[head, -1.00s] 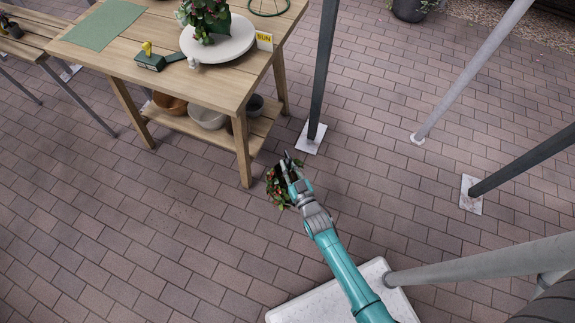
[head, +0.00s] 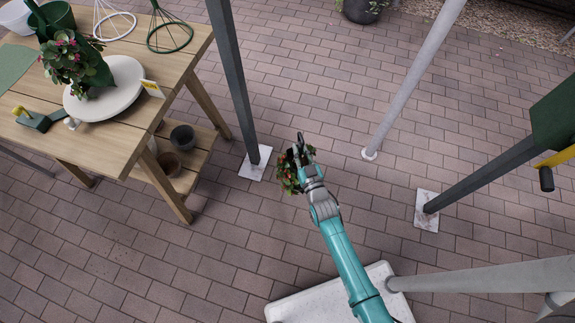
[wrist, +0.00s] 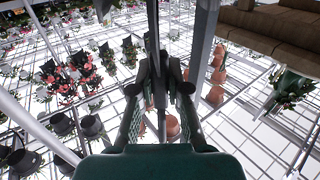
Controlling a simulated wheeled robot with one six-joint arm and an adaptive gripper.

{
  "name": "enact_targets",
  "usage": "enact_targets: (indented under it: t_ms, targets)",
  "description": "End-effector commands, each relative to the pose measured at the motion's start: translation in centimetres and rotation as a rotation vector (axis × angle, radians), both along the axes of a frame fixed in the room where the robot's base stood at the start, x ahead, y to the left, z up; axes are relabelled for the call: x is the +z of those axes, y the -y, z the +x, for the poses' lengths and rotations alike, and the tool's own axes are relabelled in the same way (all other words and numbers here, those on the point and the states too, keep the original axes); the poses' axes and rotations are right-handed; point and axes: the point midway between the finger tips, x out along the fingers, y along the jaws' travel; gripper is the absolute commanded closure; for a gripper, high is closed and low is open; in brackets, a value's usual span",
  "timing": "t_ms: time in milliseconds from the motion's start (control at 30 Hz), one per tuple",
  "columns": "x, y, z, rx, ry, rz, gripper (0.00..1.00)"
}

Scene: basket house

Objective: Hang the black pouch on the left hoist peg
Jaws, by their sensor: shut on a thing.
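My gripper (head: 301,150) is in mid-air above the brick floor, right of the wooden table. It is shut on what seems to be the black pouch; leafy plants with red and orange spots (head: 288,176) hang just left of and below the jaws. The pouch's own body is mostly hidden by the foliage and my gripper. In the wrist view, the fingers (wrist: 161,88) point up toward a roof frame, with a narrow dark strip between them. A green box with a yellow bar (head: 555,112) is at the right edge, perhaps the hoist. I cannot make out the left peg.
A dark post (head: 234,75) stands between the table (head: 120,143) and my gripper. A pale post (head: 413,75) and another dark post (head: 482,172) stand to the right. In the wrist view, hanging pots (wrist: 90,127) and red flowers (wrist: 68,83) fill the left. Open brick floor lies between.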

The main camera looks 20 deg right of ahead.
Motion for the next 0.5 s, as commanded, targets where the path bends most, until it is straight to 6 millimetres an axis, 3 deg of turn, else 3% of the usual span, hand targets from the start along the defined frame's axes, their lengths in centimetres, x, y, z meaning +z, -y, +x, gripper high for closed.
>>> enact_targets:
  t_ms: [33,200,500]
  targets:
    - [1.5,0.3,1.2,-0.007,0.014,0.002,1.0]
    - [5.3,1.5,4.5,-0.028,0.014,0.002,1.0]
    - [10.9,2.7,8.5,-0.033,0.012,0.0,1.0]
